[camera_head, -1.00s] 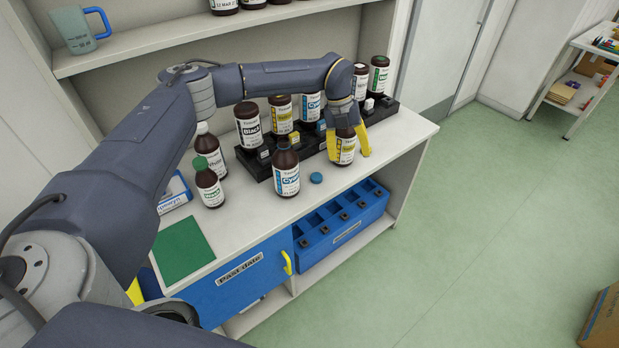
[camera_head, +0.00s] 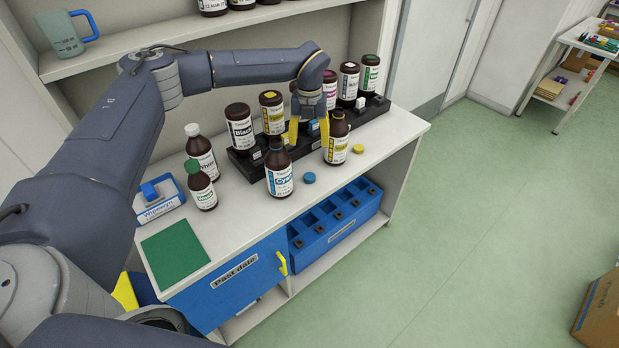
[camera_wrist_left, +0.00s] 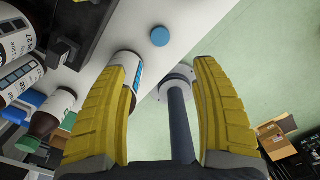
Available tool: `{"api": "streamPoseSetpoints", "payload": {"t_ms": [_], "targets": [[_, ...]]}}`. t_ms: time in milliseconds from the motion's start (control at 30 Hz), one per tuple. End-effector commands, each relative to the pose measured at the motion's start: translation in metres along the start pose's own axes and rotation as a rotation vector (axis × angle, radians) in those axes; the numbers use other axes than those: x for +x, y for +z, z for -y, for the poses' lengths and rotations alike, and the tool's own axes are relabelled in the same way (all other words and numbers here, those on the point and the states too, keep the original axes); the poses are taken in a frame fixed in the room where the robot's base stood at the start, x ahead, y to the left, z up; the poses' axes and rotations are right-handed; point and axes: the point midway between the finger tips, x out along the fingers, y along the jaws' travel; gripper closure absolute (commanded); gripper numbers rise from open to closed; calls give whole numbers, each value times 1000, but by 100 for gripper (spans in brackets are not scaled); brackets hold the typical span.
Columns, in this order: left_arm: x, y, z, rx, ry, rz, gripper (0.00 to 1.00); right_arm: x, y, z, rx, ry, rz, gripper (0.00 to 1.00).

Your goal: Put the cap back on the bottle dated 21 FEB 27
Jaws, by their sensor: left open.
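The Cyan bottle (camera_head: 279,175) stands upright and uncapped near the bench front, with a blue cap (camera_head: 309,178) lying to its right. A yellow-labelled bottle (camera_head: 337,145) stands uncapped further right, with a yellow cap (camera_head: 358,149) beside it. The dates are too small to read surely. My left gripper (camera_head: 309,145) is open and empty, its yellow fingers pointing down between and behind these two bottles. In the left wrist view the open fingers (camera_wrist_left: 168,66) show, with the blue cap (camera_wrist_left: 160,36) beyond them and a bottle (camera_wrist_left: 126,63) partly hidden by the left finger.
A black stepped rack (camera_head: 245,165) with several bottles runs behind. Green-capped and white-capped bottles (camera_head: 201,150) stand at left, near a green mat (camera_head: 175,252). A blue compartment bin (camera_head: 335,235) sits below the bench top. The bench front around the blue cap is clear.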

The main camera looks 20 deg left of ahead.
Motion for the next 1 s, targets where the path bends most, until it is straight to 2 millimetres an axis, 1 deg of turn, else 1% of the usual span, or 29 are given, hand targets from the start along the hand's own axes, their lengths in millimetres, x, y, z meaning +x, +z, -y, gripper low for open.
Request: {"api": "streamPoseSetpoints", "payload": {"t_ms": [33,300,500,600,700,1000], "targets": [[10,-1,0,0,2,-4,35,0,0,0,0,0,0,56],[59,-1,0,-1,1,-4,35,0,0,0,0,0,0,56],[90,-1,0,0,0,-2,35,0,0,0,0,0,0,56],[100,-1,0,0,0,-2,35,0,0,0,0,0,0,56],[106,0,0,0,0,-1,35,0,0,0,0,0,0,56],[109,0,0,0,0,-1,35,0,0,0,0,0,0,56]]}}
